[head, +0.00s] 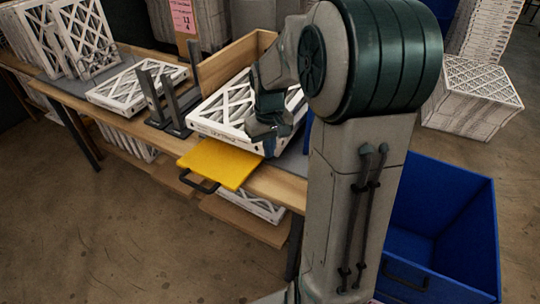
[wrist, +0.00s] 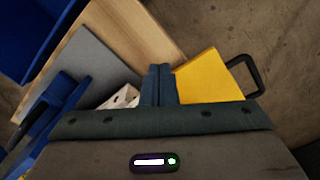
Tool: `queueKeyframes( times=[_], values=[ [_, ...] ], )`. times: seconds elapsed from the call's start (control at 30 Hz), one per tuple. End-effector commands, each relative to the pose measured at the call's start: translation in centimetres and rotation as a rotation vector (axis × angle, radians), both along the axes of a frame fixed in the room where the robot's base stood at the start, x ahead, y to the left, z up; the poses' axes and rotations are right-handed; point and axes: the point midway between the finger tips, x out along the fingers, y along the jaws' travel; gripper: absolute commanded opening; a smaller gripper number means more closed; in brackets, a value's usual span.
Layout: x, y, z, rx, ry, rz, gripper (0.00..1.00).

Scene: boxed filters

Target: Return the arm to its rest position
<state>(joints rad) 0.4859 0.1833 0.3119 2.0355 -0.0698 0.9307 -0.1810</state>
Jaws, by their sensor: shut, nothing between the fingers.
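My arm (head: 350,180) rises in front of the bench in the head view and bends over toward it. My gripper (head: 268,138) is low over the bench's front edge, beside a white-framed filter (head: 222,131) and near a yellow plate (head: 220,162) with a black handle. In the wrist view my gripper (wrist: 158,72) has its two fingers together with nothing between them. The yellow plate (wrist: 212,78) lies just right of the fingers there, and a corner of the filter (wrist: 122,98) shows to the left. My arm hides part of the filter and bench.
The wooden bench (head: 120,115) holds another flat filter (head: 135,88), dark upright brackets (head: 172,100) and several standing filters at the far left. A blue bin (head: 440,225) stands at the right. Stacked filters (head: 470,95) stand behind it. The floor at front left is clear.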

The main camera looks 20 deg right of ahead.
Motion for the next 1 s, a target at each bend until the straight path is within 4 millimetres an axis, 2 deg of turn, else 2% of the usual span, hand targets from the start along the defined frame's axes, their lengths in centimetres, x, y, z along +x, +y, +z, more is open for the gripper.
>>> queueKeyframes(
  times=[0.1,0.3,0.6,0.77,1.0],
  values=[
    [-0.1,-0.5,2.5,-0.002,-0.003,-0.011,0.00],
    [-0.1,-0.6,5.0,-0.001,-0.001,-0.012,0.00],
    [-0.2,-0.3,5.7,-0.001,0.000,-0.008,0.00],
    [-2.7,1.9,6.6,-0.031,-0.036,-0.006,0.00],
    [-9.3,5.7,7.4,-0.053,-0.136,-0.022,0.00]
  ],
)
